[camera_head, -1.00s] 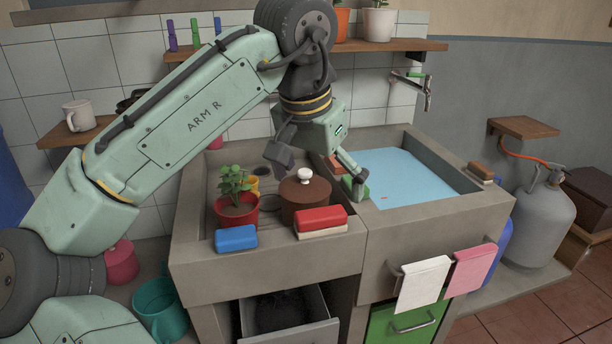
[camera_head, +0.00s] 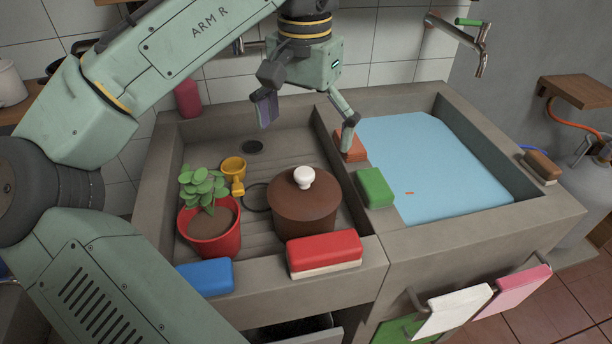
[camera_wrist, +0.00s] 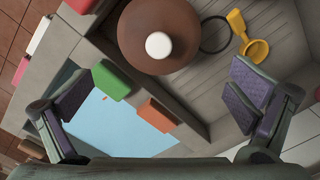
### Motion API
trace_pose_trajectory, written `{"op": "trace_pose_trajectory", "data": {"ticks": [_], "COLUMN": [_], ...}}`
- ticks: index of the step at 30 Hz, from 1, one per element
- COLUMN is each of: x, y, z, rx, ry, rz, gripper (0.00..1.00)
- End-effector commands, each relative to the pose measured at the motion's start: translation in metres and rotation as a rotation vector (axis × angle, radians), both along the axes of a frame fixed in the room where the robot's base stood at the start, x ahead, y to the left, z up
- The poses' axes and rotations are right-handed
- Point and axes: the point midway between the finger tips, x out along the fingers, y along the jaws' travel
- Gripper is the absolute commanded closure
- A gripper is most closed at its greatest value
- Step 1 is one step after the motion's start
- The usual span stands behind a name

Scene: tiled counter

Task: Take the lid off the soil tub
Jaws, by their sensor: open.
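The soil tub (camera_head: 304,212) is a round brown tub in the left basin of the counter. Its brown lid (camera_head: 285,189) sits on top, with a round white knob (camera_head: 304,177). In the wrist view the lid (camera_wrist: 135,38) and its knob (camera_wrist: 158,45) show from above, at the top of the picture. My gripper (camera_head: 308,118) is open and empty, above and behind the tub. Its two fingers are spread wide in the wrist view (camera_wrist: 155,112), and neither touches the lid.
A potted plant (camera_head: 212,226) and a yellow scoop-like item (camera_head: 233,172) stand left of the tub. A red block (camera_head: 324,250) and a blue block (camera_head: 205,276) lie in front. Green (camera_head: 375,187) and orange (camera_head: 351,147) blocks lie on the divider beside the water basin (camera_head: 425,165).

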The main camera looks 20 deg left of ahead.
Motion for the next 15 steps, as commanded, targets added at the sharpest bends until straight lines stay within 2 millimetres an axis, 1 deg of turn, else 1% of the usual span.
{"op": "trace_pose_trajectory", "data": {"ticks": [1, 4, 6, 11, 15], "x": [0.000, 0.000, 0.000, -0.001, -0.004], "y": [-0.001, 0.000, -0.001, 0.000, 0.000], "z": [-0.011, -0.026, -0.034, -0.045, -0.063], "rx": [-0.004, -0.004, -0.002, -0.001, -0.002], "ry": [0.002, 0.001, 0.000, 0.000, 0.000], "rz": [-0.004, -0.003, -0.003, -0.002, -0.002], "gripper": [0.00, 0.00, 0.00, 0.00, 0.00]}}
